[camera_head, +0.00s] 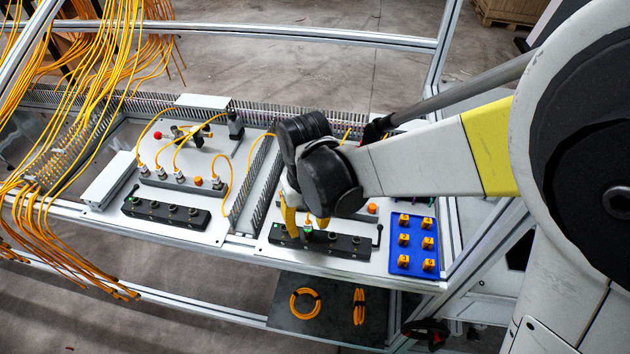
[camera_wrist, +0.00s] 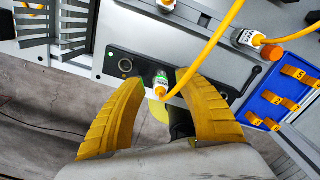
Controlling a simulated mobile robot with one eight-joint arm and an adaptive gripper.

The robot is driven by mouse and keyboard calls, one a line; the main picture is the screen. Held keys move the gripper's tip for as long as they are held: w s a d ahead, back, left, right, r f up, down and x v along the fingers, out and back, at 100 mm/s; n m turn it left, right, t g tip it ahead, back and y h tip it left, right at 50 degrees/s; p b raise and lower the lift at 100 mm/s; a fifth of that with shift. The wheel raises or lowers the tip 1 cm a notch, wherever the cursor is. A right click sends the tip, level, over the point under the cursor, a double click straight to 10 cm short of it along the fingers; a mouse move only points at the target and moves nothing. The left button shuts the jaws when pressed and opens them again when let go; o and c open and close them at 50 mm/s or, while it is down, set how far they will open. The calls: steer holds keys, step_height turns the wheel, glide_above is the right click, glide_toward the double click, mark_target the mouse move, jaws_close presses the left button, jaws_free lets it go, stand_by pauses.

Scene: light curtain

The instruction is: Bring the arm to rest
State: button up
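My gripper (camera_head: 306,226) hangs over the right panel, above the black socket bar (camera_head: 345,243). In the wrist view my gripper (camera_wrist: 161,82) has its two yellow fingers apart. My arm reaches in from the right and hides part of the right panel.
Left of the bar is a matching panel with another black bar (camera_head: 165,211) and several cabled plugs. A blue tray (camera_head: 417,243) with yellow pieces lies to the right. Loose yellow cables (camera_head: 75,110) hang at the left. A metal rail (camera_head: 290,33) crosses behind.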

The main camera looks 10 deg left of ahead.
step_height(320, 180, up, 7)
steer(key=p, duration=0.5)
steer(key=shift+r, duration=0.1)
stand_by(0.3)
steer(key=shift+c, duration=0.2)
